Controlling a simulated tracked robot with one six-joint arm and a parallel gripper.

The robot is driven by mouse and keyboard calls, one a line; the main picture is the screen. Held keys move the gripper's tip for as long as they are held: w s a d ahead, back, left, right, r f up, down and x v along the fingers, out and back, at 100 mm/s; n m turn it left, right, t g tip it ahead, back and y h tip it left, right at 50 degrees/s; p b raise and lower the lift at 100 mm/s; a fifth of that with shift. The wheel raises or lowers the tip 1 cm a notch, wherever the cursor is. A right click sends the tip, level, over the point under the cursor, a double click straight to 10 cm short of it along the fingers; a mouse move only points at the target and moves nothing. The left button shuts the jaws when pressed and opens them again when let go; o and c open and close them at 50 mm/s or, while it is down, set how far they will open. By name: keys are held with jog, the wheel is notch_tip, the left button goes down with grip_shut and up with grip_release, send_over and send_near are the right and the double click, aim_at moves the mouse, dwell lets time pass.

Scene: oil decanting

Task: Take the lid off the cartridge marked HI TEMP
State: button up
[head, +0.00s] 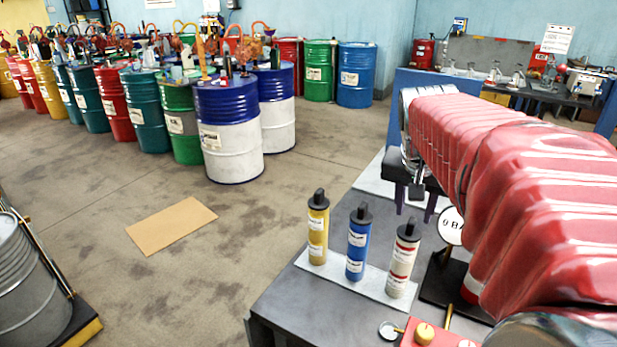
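Three upright cartridges stand in a row on a pale mat (393,293) on the grey table: a yellow one (318,235), a blue one (356,250) and a white one with red bands (401,266). Each wears a black lid with a raised grip: the yellow one's lid (319,200), the blue one's lid (361,215) and the white one's lid (409,230). The label print is too small to read, so I cannot tell which is HI TEMP. My gripper (416,206) hangs above and behind the white cartridge, fingers pointing down and apart, with nothing visible between them.
A gauge (450,226) on a dark stand is right of the cartridges, partly behind my arm. A red box (440,336) with a gold knob is at the front. The table (300,305) is bare left of the mat. Several drums (232,140) stand behind.

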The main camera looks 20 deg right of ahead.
aim_at(413, 221)
jog(key=shift+x, duration=1.85)
jog(key=shift+c, duration=0.5)
grip_shut()
